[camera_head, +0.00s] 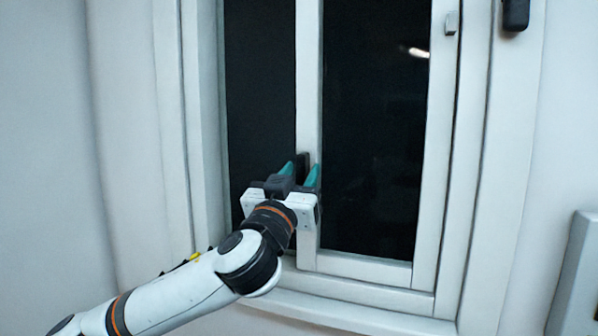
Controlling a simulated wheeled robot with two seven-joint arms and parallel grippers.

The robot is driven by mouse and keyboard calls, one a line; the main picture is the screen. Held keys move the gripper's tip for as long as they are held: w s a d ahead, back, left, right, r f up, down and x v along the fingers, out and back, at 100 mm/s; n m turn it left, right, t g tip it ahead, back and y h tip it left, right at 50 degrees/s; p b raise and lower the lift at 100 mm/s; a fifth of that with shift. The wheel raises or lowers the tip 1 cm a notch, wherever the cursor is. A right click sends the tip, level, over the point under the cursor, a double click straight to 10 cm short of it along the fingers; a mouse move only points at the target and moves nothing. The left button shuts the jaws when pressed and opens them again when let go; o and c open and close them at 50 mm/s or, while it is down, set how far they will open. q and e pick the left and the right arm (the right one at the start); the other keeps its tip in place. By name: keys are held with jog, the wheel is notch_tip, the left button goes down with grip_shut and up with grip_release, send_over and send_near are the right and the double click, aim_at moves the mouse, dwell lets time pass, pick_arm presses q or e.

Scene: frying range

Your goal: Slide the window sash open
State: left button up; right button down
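The window sash (309,75) is a white frame around a dark pane (375,130) in the camera_head view. A dark upright handle (303,160) is on the sash's left stile. My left gripper (301,172) is at this handle, with its teal fingers parted and one on each side of it. I cannot tell whether the fingers press on the handle or stand a little apart from it. The gripper's body hides the lower part of the handle and some of the stile. My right gripper is not in view.
A second dark pane (258,80) lies left of the sash stile. The white outer frame (490,170) and sill (345,312) surround the window. A small grey catch (451,22) is on the right stile. A dark fitting (515,14) is at the upper right.

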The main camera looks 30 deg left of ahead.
pick_arm(q)
grip_shut()
